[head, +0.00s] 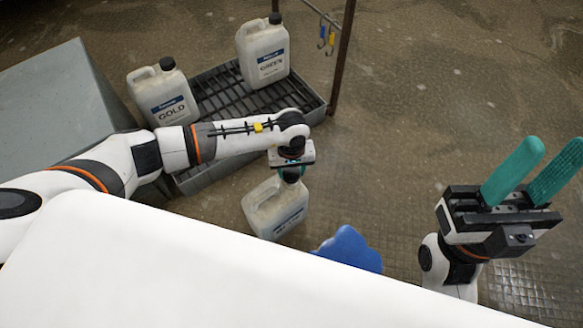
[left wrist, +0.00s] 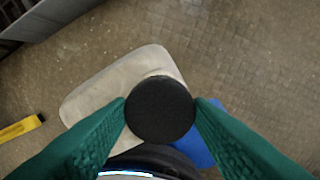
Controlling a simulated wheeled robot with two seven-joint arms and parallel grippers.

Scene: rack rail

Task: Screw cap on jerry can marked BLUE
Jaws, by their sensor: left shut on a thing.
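A pale translucent jerry can (head: 262,212) stands below my left gripper. Its label is too small and angled to read. My left gripper (head: 291,170) is over the can's neck, shut on a round black cap (left wrist: 160,110), one teal finger on each side. In the left wrist view the cap sits over the pale neck of the can (left wrist: 105,90); whether it is seated cannot be told. My right gripper (head: 553,150) is open and empty at the right, its teal fingers pointing up and apart.
Jerry cans marked GOLD (head: 165,98) and GREEN (head: 263,55), both black-capped, stand on a dark grated tray (head: 215,100). A grey box (head: 45,100) is at left. A brown post (head: 341,55) rises behind. A blue thing (head: 350,249) lies right of the can. The right-hand floor is mostly clear.

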